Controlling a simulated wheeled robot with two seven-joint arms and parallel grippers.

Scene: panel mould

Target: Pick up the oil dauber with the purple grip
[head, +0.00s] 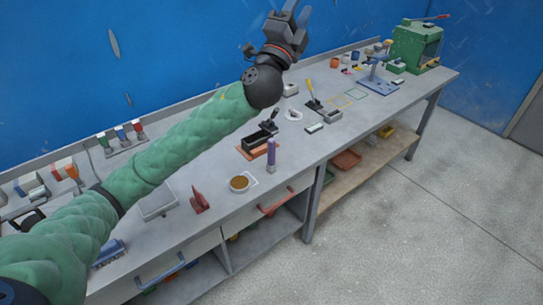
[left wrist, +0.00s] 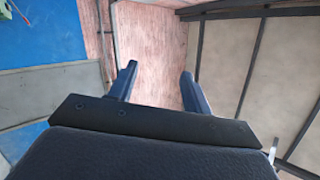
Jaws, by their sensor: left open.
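The oil dauber with the purple grip (head: 271,155) stands upright near the front edge of the workbench in the head view. It is right of a round brown-topped dish and in front of a black block. My left gripper (head: 292,12) is raised high above the back of the bench, up and away from the dauber. In the left wrist view its two blue fingers (left wrist: 158,88) are apart with nothing between them. That view shows walls and framed panels, not the dauber. My right gripper is in neither view.
The grey workbench (head: 225,215) carries a brown-filled dish (head: 240,183), a red tool (head: 199,200), a black block on an orange mat (head: 258,138) and a yellow-handled tool (head: 310,92). A green machine (head: 416,46) stands at the far right end. My left arm spans above the bench's left part.

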